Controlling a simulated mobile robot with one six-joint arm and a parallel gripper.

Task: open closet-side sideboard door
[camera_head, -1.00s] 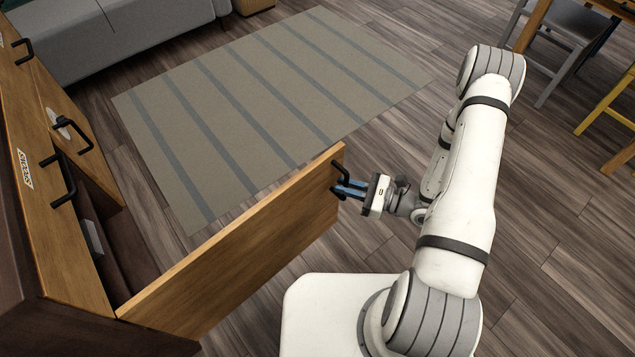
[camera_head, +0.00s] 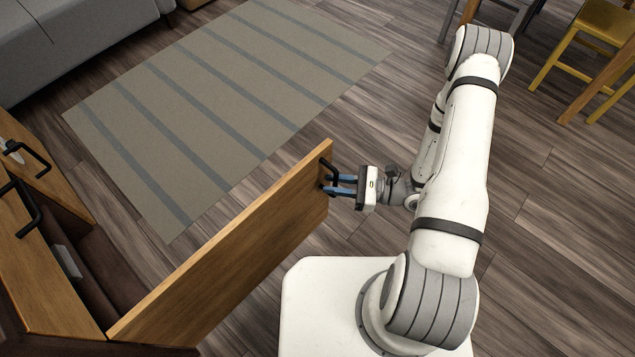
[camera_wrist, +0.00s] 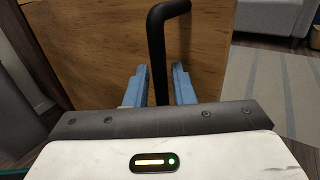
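The wooden sideboard door (camera_head: 235,255) stands swung far out from the sideboard (camera_head: 45,285), with a dark opening (camera_head: 90,270) behind it. Its black bar handle (camera_head: 330,172) is near the door's free edge. My gripper (camera_head: 341,186) is at this handle, its two blue fingers reaching to it from the right. In the wrist view the handle (camera_wrist: 157,55) stands between the two fingertips (camera_wrist: 159,82), with a narrow gap showing on each side. The fingers are apart, around the bar and not visibly clamped on it.
Other black handles (camera_head: 28,212) show on the sideboard's front at left. A striped rug (camera_head: 225,100) lies on the wood floor beyond the door. A grey sofa (camera_head: 75,35) is at top left. A yellow chair (camera_head: 590,45) stands at top right.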

